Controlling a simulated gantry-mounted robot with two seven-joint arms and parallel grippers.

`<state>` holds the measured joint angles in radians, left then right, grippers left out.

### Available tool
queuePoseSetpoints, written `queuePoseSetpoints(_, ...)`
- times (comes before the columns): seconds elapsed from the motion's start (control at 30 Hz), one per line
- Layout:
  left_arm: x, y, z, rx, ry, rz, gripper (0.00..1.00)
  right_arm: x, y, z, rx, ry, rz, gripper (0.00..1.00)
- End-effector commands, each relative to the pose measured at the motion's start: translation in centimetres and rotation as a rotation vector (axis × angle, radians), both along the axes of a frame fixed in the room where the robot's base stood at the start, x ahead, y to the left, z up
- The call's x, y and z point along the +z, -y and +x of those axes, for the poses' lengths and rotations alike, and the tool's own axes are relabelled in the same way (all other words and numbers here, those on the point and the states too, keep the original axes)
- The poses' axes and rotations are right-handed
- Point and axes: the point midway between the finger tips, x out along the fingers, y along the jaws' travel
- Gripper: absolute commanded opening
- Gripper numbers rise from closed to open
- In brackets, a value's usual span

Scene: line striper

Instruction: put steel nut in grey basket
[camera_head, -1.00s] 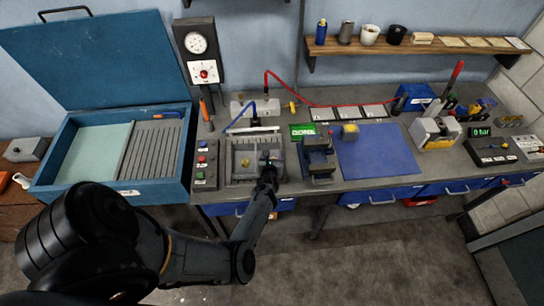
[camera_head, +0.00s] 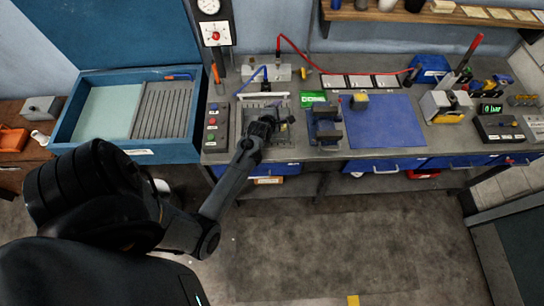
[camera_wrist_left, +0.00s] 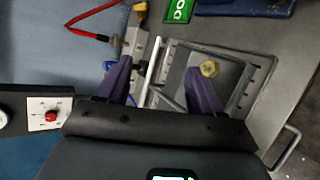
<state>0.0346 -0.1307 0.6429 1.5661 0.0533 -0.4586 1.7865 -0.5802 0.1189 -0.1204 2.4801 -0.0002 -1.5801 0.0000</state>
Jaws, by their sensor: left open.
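My left gripper (camera_head: 275,112) is over the grey tray-like basket (camera_head: 243,138) on the bench. In the left wrist view its two purple fingers (camera_wrist_left: 158,68) are spread, with nothing gripped between them. A small round yellowish piece (camera_wrist_left: 209,68) lies inside the grey basket (camera_wrist_left: 262,75), close to the lower finger's tip; I cannot tell whether it is the steel nut. My gripper and arm hide part of the basket in the head view. No other nut can be made out. My right gripper is not in view.
A button box (camera_head: 215,128) stands left of the basket, and a dark vise-like fixture (camera_head: 326,128) stands right of it. A blue mat (camera_head: 388,125) lies farther right. A white bar (camera_head: 264,95) lies behind the basket. An open blue case (camera_head: 190,150) is at the left.

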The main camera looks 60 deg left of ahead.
Motion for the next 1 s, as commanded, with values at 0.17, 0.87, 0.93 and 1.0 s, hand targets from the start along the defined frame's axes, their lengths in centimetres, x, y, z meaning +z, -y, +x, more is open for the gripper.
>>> queuePoseSetpoints(0.17,3.3,8.0,-2.2,-0.563,-0.44,0.413,0.66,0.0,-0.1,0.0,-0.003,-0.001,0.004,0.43)
queuePoseSetpoints(0.87,8.6,31.3,-21.2,-2.151,-0.915,1.265,0.66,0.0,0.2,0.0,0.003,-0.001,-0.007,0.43)
queuePoseSetpoints(0.93,8.7,31.4,-21.3,-2.161,-0.914,1.271,0.66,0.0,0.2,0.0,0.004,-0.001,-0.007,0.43)
queuePoseSetpoints(1.0,8.7,31.3,-21.3,-2.161,-0.914,1.271,0.66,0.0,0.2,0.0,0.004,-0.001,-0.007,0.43)
